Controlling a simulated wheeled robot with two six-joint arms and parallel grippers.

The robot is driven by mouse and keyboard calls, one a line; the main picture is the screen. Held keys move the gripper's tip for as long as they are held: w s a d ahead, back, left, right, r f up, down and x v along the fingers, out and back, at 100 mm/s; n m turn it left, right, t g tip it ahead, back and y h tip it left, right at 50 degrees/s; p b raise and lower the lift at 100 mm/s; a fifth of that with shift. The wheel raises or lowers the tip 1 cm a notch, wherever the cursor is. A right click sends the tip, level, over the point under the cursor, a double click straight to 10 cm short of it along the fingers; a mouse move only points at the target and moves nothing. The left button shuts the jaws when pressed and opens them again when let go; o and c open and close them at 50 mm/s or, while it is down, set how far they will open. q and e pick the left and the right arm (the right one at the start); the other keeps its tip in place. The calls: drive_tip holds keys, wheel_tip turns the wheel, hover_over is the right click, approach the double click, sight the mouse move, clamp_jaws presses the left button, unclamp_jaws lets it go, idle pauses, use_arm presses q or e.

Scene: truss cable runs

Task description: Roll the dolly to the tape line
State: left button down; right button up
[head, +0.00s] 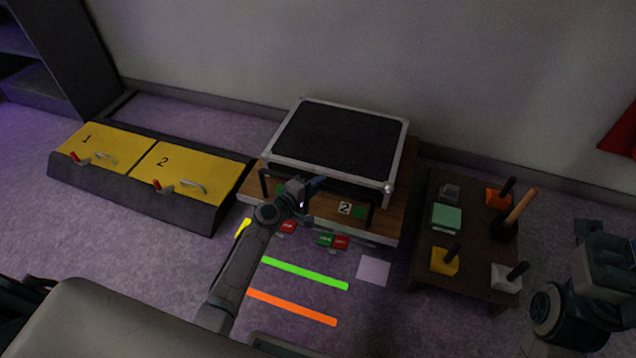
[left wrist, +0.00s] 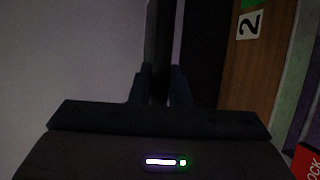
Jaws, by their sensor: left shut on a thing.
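The dolly (head: 390,222) is a low wooden platform near the back wall, with a label 2 on it and a dark-topped case (head: 340,138) lying on top. A black push bar (head: 372,212) stands along its front side. My left gripper (head: 300,188) is shut on this bar; in the left wrist view the dark bar (left wrist: 160,50) runs between the fingers. A green tape line (head: 305,273) and an orange tape line (head: 292,307) lie on the floor in front of the dolly. My right gripper (head: 592,232) is at the far right, away from the dolly; its jaws are unclear.
Red and green tabs (head: 340,243) sit at the dolly's front edge. A long box with yellow lids (head: 185,172) stands left. A dark low table (head: 475,262) with several tools and blocks stands right. A pale square (head: 374,270) lies on the floor beside the green line.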

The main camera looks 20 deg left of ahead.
use_arm(q)
drive_tip(key=s, duration=1.1)
drive_tip(key=shift+s+a, duration=0.2)
drive_tip(key=shift+s, duration=0.05)
drive_tip(key=c, duration=1.4)
unclamp_jaws()
drive_tip(key=shift+o, duration=0.2)
drive_tip(key=v, duration=1)
drive_tip(key=shift+s+a, duration=0.15)
drive_tip(key=shift+s, duration=0.2)
drive_tip(key=shift+r, duration=0.15)
